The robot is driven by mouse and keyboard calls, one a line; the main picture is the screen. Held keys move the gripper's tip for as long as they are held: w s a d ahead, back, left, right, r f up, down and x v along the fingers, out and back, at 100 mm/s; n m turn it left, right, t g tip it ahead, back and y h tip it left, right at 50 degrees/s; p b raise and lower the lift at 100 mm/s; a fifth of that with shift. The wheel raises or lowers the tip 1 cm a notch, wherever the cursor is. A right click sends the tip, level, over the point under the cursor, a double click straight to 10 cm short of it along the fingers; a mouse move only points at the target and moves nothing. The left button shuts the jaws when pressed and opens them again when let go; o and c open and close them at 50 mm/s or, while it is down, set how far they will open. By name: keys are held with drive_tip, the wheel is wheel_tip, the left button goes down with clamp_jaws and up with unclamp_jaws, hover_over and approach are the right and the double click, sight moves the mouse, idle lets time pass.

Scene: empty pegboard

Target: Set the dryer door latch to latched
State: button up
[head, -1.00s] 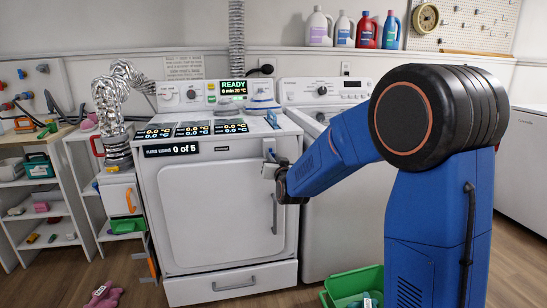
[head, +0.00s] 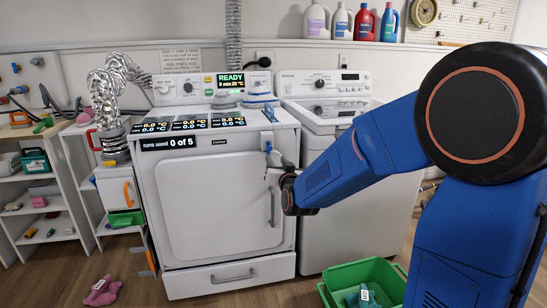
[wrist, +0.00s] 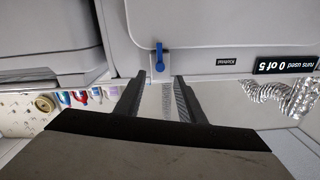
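The white dryer (head: 180,255) stands in the middle of the head view with its front door (head: 205,205) closed flush. The small blue door latch (head: 267,147) sits on a pale plate at the door's upper right. In the upside-down wrist view the blue latch (wrist: 160,58) shows as a lever standing along the picture's vertical. My gripper (wrist: 159,77) is open and empty, its two dark fingers on either side of the latch's line with their tips close to the plate. In the head view my gripper (head: 275,172) is just below the latch. Contact cannot be told.
A grey vertical handle (head: 272,208) is on the door below my gripper. A white washer (head: 330,110) stands right of the dryer. A green bin (head: 390,275) is on the floor at the lower right. A pink toy (head: 102,291) lies on the floor at left.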

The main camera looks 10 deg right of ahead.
drive_tip(key=s, duration=0.8)
drive_tip(key=shift+s, duration=0.25)
drive_tip(key=s+d+f+g, duration=0.2)
drive_tip(key=s+f+g, duration=0.1)
drive_tip(key=s, duration=0.9)
drive_tip(key=s+d+f+n+g, duration=0.1)
drive_tip(key=s+g, duration=0.4)
drive_tip(key=s, duration=0.7)
drive_tip(key=s+d+f+n+g, duration=0.1)
drive_tip(key=s+d+f+g, duration=0.2)
drive_tip(key=s, duration=1)
wheel_tip(320, 180, down, 2)
drive_tip(key=shift+d+g, duration=0.4)
drive_tip(key=shift+g, duration=0.7)
